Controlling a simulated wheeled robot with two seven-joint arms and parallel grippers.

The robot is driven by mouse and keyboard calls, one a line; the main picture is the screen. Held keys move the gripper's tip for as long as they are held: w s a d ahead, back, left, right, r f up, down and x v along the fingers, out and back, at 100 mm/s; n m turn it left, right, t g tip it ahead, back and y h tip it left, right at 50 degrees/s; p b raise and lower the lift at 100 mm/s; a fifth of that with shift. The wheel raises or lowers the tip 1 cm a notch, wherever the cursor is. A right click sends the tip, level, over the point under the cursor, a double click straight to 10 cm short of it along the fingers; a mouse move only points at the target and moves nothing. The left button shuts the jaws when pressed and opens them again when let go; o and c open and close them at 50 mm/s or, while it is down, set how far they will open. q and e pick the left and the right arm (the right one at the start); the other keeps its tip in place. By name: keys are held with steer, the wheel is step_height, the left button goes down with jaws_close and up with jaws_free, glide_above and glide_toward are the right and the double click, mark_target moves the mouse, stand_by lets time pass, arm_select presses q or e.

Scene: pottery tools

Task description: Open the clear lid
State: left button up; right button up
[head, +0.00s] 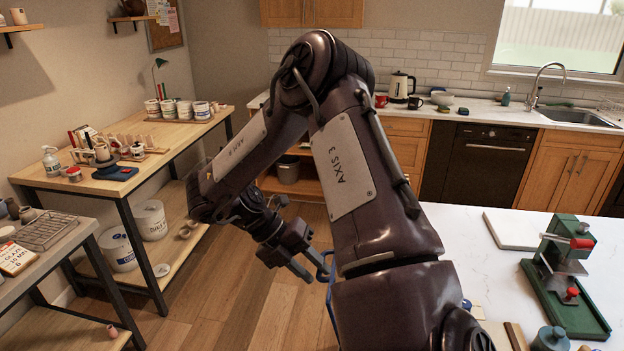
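I cannot make out a clear lid in the head view. My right arm rises from the bottom centre and bends over to the left, hiding the middle of the scene. My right gripper (312,270) hangs past the left end of the white counter, above the wooden floor, pointing down and to the right. Its two fingers are apart with nothing seen between them. My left gripper is out of view.
The white marble counter (480,262) at right holds a green press with red knobs (565,270), a white slab (512,229) and a grey-blue jar (550,339). A wooden workbench (187,137) with pots stands at left. The floor (262,306) between is open.

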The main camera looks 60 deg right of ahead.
steer(key=shift+r, duration=0.15)
steer(key=p+v, duration=0.6)
steer(key=v, duration=0.1)
steer(key=shift+w+r+p, duration=0.25)
steer(key=shift+r+p, duration=0.05)
steer(key=shift+p, duration=0.1)
steer(key=shift+a, duration=0.1)
stand_by(0.6)
